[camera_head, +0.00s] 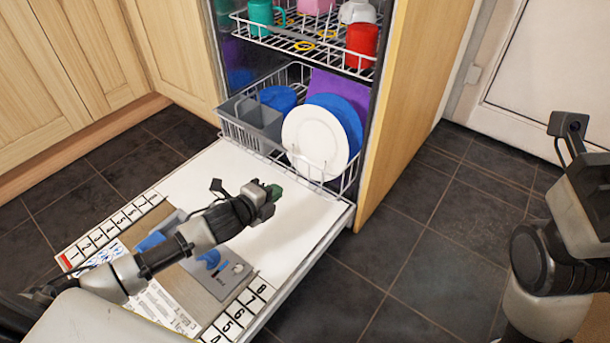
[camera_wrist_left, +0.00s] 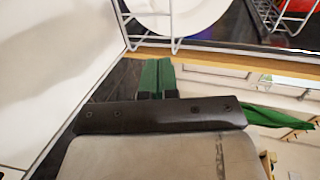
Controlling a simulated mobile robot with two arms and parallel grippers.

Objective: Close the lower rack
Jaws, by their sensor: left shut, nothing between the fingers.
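The lower rack (camera_head: 319,172) is a white wire rack low in the open dishwasher. Its front stands a little out over the inner end of the lowered door (camera_head: 296,204). It holds a white plate (camera_head: 315,143), blue dishes and a grey cutlery basket (camera_head: 251,122). My left gripper (camera_head: 272,193) is over the door, in front of the rack and apart from it. Its green fingers (camera_wrist_left: 157,76) are together and empty in the left wrist view, with the rack's wires (camera_wrist_left: 173,35) and the white plate just beyond them. My right gripper is out of view.
The upper rack (camera_head: 305,48) holds cups, including a red one (camera_head: 362,45). A wooden side panel (camera_head: 412,90) bounds the dishwasher on the right. Cabinets (camera_head: 45,75) stand at the left. The dark tiled floor (camera_head: 420,225) is clear right of the door.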

